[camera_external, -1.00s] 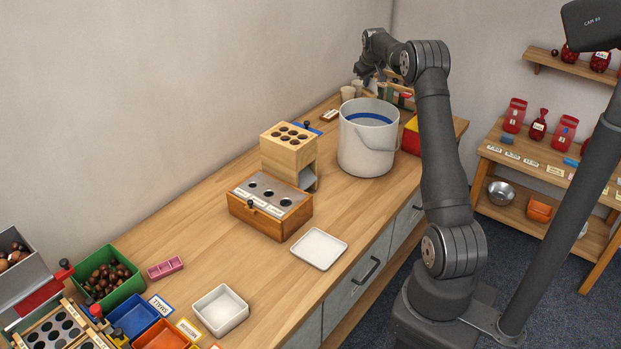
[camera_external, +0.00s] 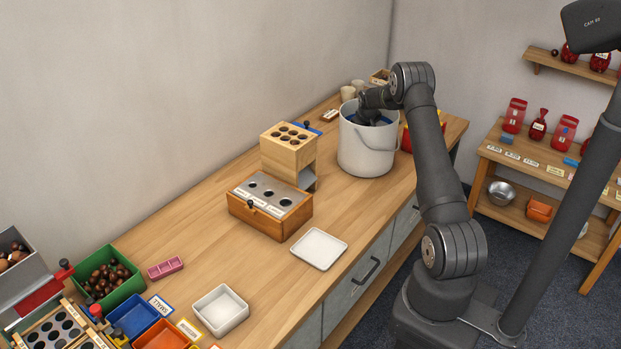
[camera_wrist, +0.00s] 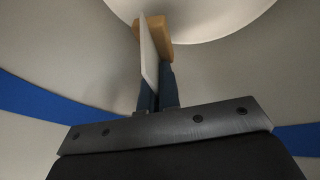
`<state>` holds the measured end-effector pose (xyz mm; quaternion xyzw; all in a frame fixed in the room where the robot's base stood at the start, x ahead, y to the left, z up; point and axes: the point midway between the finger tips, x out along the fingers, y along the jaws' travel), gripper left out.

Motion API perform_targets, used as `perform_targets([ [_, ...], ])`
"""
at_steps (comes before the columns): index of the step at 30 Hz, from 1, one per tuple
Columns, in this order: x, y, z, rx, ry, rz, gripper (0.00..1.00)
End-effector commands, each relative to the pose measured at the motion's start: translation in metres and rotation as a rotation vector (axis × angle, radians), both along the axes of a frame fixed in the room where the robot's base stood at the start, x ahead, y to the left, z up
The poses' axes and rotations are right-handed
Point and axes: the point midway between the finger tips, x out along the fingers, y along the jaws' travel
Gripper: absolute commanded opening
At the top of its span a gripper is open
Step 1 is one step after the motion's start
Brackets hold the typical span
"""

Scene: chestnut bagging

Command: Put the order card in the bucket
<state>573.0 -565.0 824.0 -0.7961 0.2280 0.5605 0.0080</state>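The white bucket (camera_external: 364,150) stands upright on the bench, with its handle hanging at the side. My gripper (camera_wrist: 158,85) points down inside the bucket; its fingers are close together on a thin pale card (camera_wrist: 148,52), seen nearly edge-on. A tan wooden piece (camera_wrist: 158,29) is at the card's far end, apparently its foot. The pale bucket floor shows beyond it, and a blue band runs around the inner wall. Whether the foot touches the floor I cannot tell. In the external view the bucket wall hides the fingertips and card.
A wooden block with holes (camera_external: 289,147) and a wooden box with a metal top (camera_external: 270,205) stand left of the bucket. A white tray (camera_external: 319,249) lies in front. Cups (camera_external: 347,93) and a red and yellow box (camera_external: 408,138) stand close behind and right.

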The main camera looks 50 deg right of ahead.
Motion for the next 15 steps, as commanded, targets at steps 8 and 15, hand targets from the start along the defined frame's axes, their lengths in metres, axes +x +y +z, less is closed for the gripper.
perform_targets([
  [8, 0.0, 0.0, -0.037, 0.0, 0.001, 0.0, 0.0],
  [15, 0.0, 0.0, -0.038, 0.0, 0.0, 0.0, 0.0],
])
